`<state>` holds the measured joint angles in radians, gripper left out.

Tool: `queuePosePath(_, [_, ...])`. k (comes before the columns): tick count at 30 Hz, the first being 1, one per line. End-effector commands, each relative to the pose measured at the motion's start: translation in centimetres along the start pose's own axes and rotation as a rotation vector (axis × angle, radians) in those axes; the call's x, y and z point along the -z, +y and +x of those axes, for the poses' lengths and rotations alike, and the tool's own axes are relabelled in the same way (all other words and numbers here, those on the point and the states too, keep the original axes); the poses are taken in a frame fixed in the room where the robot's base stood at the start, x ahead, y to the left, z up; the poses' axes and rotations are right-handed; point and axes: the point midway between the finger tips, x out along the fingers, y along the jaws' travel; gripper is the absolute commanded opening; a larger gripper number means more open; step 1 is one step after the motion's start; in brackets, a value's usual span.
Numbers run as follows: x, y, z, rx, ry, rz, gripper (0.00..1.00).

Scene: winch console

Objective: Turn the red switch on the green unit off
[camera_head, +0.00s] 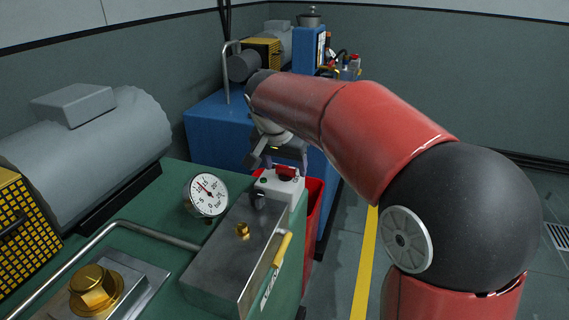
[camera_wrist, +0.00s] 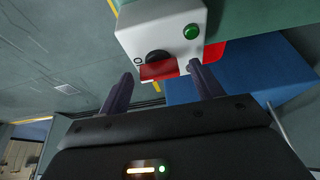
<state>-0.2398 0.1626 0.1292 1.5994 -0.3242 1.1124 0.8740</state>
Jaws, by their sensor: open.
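A pale grey switch box (camera_head: 279,189) sits at the far right corner of the green unit (camera_head: 236,176). It also shows in the wrist view (camera_wrist: 134,27). On it is a red switch (camera_head: 287,172), a flat red handle on a round black hub, seen close in the wrist view (camera_wrist: 158,71). Small markings beside the handle are hard to read. A green button (camera_wrist: 192,31) is on the same face. My gripper (camera_wrist: 162,88) is open, its two dark fingers on either side of the red handle and just short of it. I cannot tell whether either finger touches it.
A blue unit (camera_head: 215,123) stands behind. Floor at right is clear.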

Motion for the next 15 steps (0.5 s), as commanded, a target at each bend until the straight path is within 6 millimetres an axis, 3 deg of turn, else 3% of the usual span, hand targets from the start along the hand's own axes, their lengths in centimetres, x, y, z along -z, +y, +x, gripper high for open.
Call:
queuePosePath(7, [0.1, 0.0, -1.0, 0.002, 0.002, 0.0, 0.65])
queuePosePath(15, [0.0, -0.1, -5.6, 0.002, 0.002, -0.001, 0.65])
